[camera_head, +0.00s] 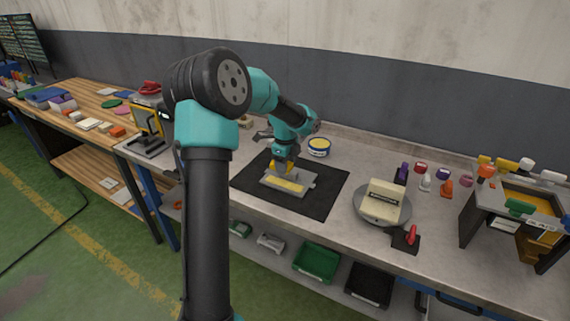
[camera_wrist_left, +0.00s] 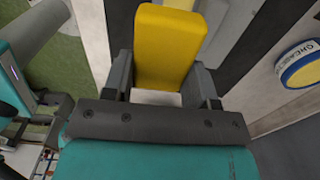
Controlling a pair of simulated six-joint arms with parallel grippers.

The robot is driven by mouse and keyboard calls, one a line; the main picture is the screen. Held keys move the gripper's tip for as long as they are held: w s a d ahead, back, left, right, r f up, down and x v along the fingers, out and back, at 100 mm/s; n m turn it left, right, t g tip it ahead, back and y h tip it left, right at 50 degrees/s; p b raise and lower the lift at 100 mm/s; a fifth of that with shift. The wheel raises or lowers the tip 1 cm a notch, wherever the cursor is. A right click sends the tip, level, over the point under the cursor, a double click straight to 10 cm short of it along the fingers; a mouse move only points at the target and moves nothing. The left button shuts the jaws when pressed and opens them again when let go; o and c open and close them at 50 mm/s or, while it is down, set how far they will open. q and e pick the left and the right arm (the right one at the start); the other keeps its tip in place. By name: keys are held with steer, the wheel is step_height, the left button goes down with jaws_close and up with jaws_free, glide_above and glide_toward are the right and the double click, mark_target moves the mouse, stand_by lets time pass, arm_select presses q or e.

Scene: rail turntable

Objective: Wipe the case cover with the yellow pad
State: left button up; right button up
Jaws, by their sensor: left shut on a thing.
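The case cover (camera_head: 306,182) is a light grey plate with a yellow strip along it, lying on a black mat (camera_head: 322,203) on the workbench. My left gripper (camera_head: 283,167) points down over the far edge of the cover. In the left wrist view the left gripper (camera_wrist_left: 166,78) is shut on the yellow pad (camera_wrist_left: 168,48), a plain block between its two fingers. Whether the pad touches the cover cannot be told.
A yellow-and-blue round tin (camera_head: 319,147) stands behind the mat. A round turntable (camera_head: 372,213) carrying a cream box (camera_head: 384,200) is to the right, near several coloured items. A grey stand (camera_head: 490,215) is at far right. Bare bench lies between mat and turntable.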

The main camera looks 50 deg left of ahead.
mark_target(271, 183)
arm_select(q)
steer(key=shift+f, duration=0.15)
steer(key=shift+f, duration=3.6)
steer(key=shift+f, duration=0.5)
steer(key=shift+s+a+r, duration=0.1)
steer(key=shift+s+a, duration=0.15)
steer(key=shift+a, duration=0.5)
steer(key=shift+s+a, duration=0.25)
steer(key=shift+a, duration=0.5)
steer(key=shift+s+a, duration=0.25)
steer(key=shift+a, duration=0.5)
steer(key=shift+s+a, duration=0.25)
steer(key=shift+a, duration=0.5)
steer(key=shift+d, duration=0.15)
